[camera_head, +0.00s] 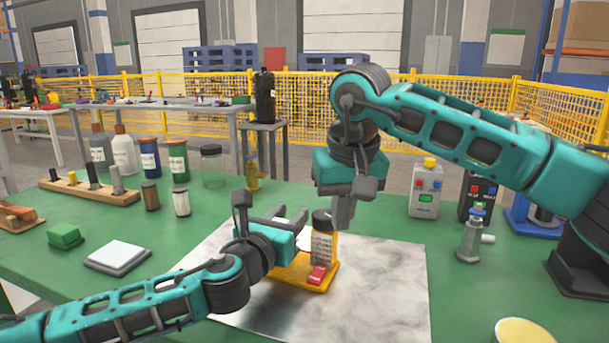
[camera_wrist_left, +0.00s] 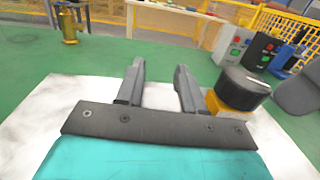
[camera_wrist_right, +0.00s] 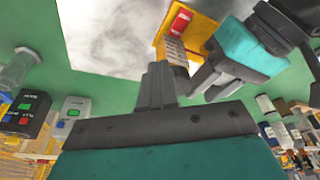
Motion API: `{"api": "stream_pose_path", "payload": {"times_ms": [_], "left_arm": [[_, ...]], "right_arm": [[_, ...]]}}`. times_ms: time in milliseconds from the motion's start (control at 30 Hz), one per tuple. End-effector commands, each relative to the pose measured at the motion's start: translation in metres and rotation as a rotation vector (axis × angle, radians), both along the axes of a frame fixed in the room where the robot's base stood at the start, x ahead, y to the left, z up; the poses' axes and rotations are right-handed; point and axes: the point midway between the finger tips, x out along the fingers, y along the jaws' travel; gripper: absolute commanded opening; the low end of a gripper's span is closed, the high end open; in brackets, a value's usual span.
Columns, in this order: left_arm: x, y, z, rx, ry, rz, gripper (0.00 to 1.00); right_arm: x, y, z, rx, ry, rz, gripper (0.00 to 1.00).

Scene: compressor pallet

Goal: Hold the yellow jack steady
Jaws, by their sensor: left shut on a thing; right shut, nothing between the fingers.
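The yellow jack (camera_head: 298,275) stands on the pale marbled sheet, with a black-topped, labelled cylinder (camera_head: 322,235) and a red tab on its base. My right gripper (camera_head: 342,222) points down just right of the cylinder. Its fingers (camera_wrist_right: 156,80) are together and empty in the right wrist view, where the jack (camera_wrist_right: 205,32) lies beyond them.
The pale sheet (camera_head: 390,290) is mostly clear on the green table. A grey push-button box (camera_head: 426,192) and a metal fitting (camera_head: 473,237) stand at right. A brass piece (camera_head: 253,175) stands behind the left gripper. A white pad (camera_head: 118,256), bottles and filters are at left.

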Motion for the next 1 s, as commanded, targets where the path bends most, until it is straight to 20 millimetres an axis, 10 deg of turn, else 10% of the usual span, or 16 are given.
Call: {"api": "stream_pose_path", "payload": {"times_ms": [1000], "left_arm": [[-0.001,0.002,-0.016,0.011,0.027,0.005,0.0]], "right_arm": [[-0.006,0.019,-0.001,0.002,-0.002,0.001,0.0]]}}
